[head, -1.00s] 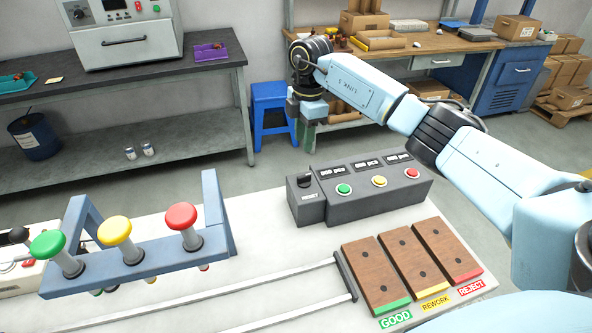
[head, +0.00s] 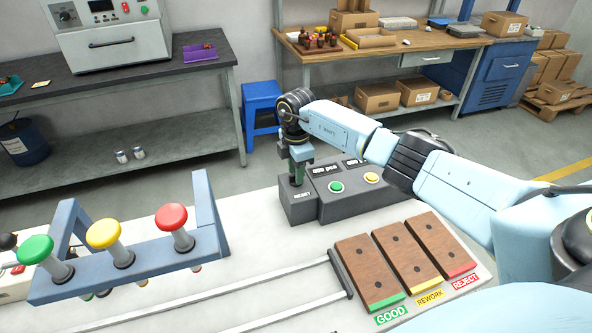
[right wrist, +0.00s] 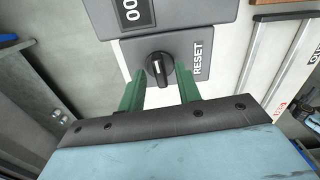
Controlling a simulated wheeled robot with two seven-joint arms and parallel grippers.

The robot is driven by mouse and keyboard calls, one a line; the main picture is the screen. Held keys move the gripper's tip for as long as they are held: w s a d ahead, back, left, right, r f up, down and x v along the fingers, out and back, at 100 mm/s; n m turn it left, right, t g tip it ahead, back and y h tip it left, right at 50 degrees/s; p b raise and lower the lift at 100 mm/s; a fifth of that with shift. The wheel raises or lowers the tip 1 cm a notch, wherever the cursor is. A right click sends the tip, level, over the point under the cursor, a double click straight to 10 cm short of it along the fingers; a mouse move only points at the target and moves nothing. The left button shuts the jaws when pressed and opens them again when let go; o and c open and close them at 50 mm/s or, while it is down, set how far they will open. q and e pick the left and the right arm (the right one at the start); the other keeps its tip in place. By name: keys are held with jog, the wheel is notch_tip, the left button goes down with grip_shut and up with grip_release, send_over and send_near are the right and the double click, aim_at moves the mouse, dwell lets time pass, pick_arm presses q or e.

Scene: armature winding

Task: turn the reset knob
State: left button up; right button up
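The reset knob (right wrist: 159,68) is a black round dial with a pale pointer mark, on a grey box (head: 300,207) labelled RESET at the left end of the counter panel. In the head view the gripper mostly hides the knob. My right gripper (head: 297,180) points down over this box. In the right wrist view the green fingers of my right gripper (right wrist: 160,80) are apart, one on each side of the knob. I cannot tell whether they touch it. My left gripper is not in view.
The counter panel (head: 360,203) with green and yellow buttons adjoins the reset box. Brown blocks (head: 368,268) marked GOOD, REWORK and REJECT lie in front. A blue rack (head: 150,263) with green, yellow and red plungers stands at left. White table is clear between.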

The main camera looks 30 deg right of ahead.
jog(key=shift+f, duration=0.1)
grip_shut()
